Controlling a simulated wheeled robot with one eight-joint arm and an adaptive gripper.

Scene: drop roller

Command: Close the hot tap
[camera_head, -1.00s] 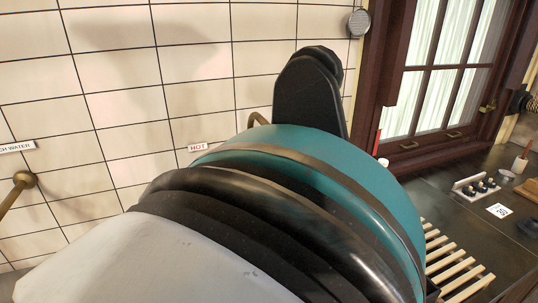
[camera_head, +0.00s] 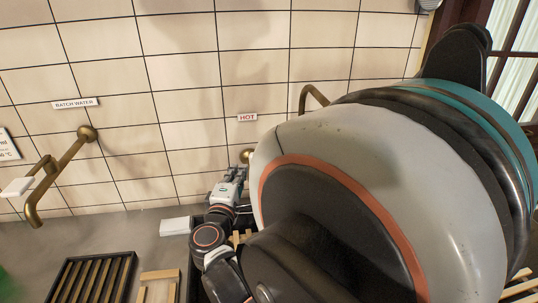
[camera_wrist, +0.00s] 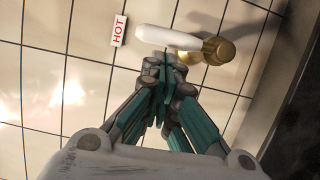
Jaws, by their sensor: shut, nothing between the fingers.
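The hot tap shows in the wrist view as a brass body (camera_wrist: 218,50) with a white lever handle (camera_wrist: 168,38) reaching left from it. A red-lettered HOT label (camera_wrist: 118,30) is on the tiles beside it. In the head view, the tap's brass pipe (camera_head: 313,95) curves out right of the HOT label (camera_head: 247,117), and my arm hides the rest. My gripper (camera_wrist: 163,63) is shut and empty, its fingertips just below the white handle in the wrist view. Whether they touch it is unclear. The gripper (camera_head: 246,156) also shows small against the wall in the head view.
A second brass tap (camera_head: 62,165) with a white handle, under a BATCH WATER label (camera_head: 76,103), stands at left. A dark slatted rack (camera_head: 92,279), wooden slats (camera_head: 158,286) and a white block (camera_head: 175,226) are on the counter. My large arm fills the right side.

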